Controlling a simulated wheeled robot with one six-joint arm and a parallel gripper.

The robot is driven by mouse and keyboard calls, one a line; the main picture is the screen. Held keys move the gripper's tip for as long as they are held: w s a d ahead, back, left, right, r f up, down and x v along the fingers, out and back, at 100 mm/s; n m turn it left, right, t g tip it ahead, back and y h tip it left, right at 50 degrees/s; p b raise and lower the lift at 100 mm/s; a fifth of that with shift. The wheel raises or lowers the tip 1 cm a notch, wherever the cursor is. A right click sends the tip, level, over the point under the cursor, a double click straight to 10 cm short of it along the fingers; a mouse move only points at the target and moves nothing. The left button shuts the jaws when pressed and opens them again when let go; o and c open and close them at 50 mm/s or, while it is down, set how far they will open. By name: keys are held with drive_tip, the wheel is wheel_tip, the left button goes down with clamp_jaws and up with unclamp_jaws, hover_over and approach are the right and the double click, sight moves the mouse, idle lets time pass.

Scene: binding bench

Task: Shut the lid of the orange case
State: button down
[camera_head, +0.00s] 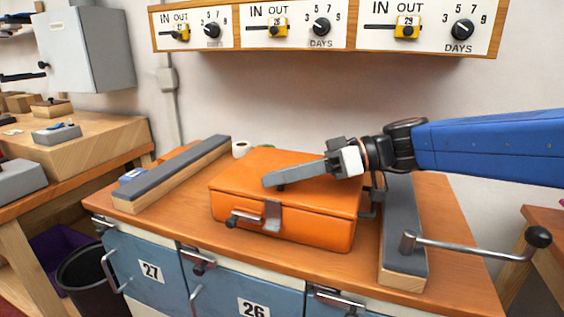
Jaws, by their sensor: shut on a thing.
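The orange case (320,229) stands on the wooden bench top between two grey-topped rails. Its lid (237,177) lies flat over the body; I cannot tell whether any gap is left at the seam. A metal latch (272,215) and a dark knob (232,222) are on the front. My gripper (277,182) reaches in from the right, its grey finger lying low across the lid's top, with a small dark piece under the tip. It is shut on the lid, though the grip itself is mostly hidden.
The left rail (180,171) and right rail (403,240) flank the case. A metal crank lever (470,245) with a black knob juts out over the right rail. A panel of dials (325,25) hangs on the wall above. Blue numbered drawers (145,270) are below the bench top.

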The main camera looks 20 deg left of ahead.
drive_tip(key=shift+s+f, duration=0.1)
drive_tip(key=shift+f, duration=0.3)
drive_tip(key=shift+f, duration=0.15)
drive_tip(key=c, duration=1.5)
unclamp_jaws()
drive_tip(key=shift+d, duration=0.2)
drive_tip(key=v, duration=1.7)
drive_tip(key=shift+r, duration=0.45)
